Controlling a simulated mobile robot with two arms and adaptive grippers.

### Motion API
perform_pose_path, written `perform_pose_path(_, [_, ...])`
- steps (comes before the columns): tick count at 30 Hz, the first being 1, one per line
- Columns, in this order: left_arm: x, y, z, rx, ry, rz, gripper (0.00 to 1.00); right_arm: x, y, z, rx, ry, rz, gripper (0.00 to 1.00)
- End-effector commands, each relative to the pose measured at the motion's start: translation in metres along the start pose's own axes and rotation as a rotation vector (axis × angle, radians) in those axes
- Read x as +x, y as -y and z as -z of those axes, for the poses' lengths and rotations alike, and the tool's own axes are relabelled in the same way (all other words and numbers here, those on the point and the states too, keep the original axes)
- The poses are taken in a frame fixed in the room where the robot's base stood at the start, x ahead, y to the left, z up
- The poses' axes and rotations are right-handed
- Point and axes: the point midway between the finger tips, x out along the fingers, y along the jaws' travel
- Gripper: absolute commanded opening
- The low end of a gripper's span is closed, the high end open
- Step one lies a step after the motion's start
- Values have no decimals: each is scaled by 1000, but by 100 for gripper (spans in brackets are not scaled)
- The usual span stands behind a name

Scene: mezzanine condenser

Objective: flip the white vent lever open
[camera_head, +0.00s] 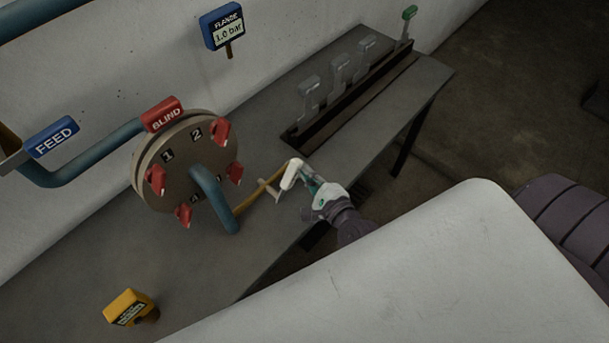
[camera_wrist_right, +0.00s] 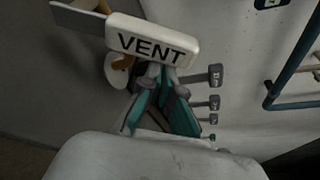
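The white vent lever (camera_head: 291,174) stands at the end of a thin yellow pipe (camera_head: 255,192) beside the round flange. In the right wrist view its white handle (camera_wrist_right: 152,42), marked VENT, lies across the front of my fingers. My right gripper (camera_head: 309,183) is at the lever's right side, very close to it or touching. In the wrist view the teal fingers of the right gripper (camera_wrist_right: 160,78) converge just below the handle. Their tips are partly hidden by it, so I cannot tell whether they are shut on it. My left gripper is not in view.
The flange disc (camera_head: 185,165) with red clamps and a blue pipe (camera_head: 210,195) stands left of the lever. A yellow labelled block (camera_head: 129,307) is at the lower left. Several grey levers and a green one (camera_head: 409,12) stand on a dark rail. The grey bench (camera_head: 262,118) is mostly clear.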

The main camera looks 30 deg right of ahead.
Motion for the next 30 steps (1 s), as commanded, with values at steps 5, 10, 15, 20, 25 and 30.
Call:
perform_pose_path(5, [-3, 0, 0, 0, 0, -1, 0, -6, 1, -17, -156, 4, 52, 0])
perform_pose_path(10, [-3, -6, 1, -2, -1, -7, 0, -10, 0, -30, -300, 4, 101, 0])
perform_pose_path(15, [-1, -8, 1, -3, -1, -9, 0, -14, -2, -41, -423, 4, 144, 0])
perform_pose_path(20, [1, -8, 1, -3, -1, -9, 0, -17, -4, -49, -511, 3, 175, 0])
perform_pose_path(25, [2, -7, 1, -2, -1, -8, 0, -19, -7, -54, -573, 4, 196, 0])
perform_pose_path(30, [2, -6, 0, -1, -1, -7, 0, -20, -8, -57, -605, 4, 205, 0])
